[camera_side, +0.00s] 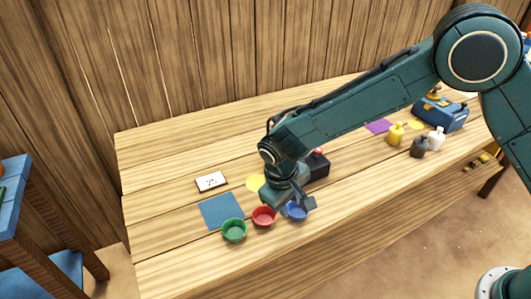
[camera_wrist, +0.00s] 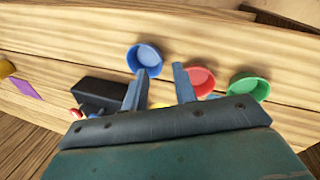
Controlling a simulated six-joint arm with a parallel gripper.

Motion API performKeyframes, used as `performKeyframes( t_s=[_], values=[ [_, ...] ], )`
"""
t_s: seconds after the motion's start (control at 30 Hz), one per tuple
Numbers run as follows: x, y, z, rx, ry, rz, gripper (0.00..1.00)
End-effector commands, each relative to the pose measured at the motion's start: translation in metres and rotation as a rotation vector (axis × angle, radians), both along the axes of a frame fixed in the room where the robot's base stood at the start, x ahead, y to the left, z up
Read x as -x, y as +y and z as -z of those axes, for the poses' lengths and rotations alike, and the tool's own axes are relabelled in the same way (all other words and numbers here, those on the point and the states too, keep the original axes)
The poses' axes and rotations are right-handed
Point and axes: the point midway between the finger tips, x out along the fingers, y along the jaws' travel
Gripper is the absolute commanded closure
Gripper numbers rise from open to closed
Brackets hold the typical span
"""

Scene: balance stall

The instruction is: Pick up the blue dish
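The blue dish (camera_side: 297,212) stands on the wooden table near its front edge, partly hidden by my gripper in the side view. It also shows in the wrist view (camera_wrist: 145,57), upright and empty, just beyond my left finger. My gripper (camera_wrist: 159,72) is open, its two fingers apart with bare wood between their tips. In the side view my gripper (camera_side: 300,205) is low over the table beside the blue dish. Whether a finger touches the dish is unclear.
A red dish (camera_side: 264,216) and a green dish (camera_side: 234,230) stand in a row left of the blue one. A black box (camera_side: 317,166) is behind my gripper. A blue mat (camera_side: 221,211) and a white card (camera_side: 211,181) lie at left.

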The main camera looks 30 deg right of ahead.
Motion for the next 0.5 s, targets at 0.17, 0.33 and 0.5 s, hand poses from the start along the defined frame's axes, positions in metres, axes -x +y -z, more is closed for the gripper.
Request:
performKeyframes(
  t_s=[0.17, 0.33, 0.5],
  values=[
    [-0.002, -0.004, 0.016, 0.002, 0.002, 0.001, 0.72],
    [-0.004, -0.009, 0.036, 0.002, 0.003, 0.001, 0.72],
    [-0.005, -0.012, 0.046, 0.001, 0.002, 0.000, 0.72]
  ],
)
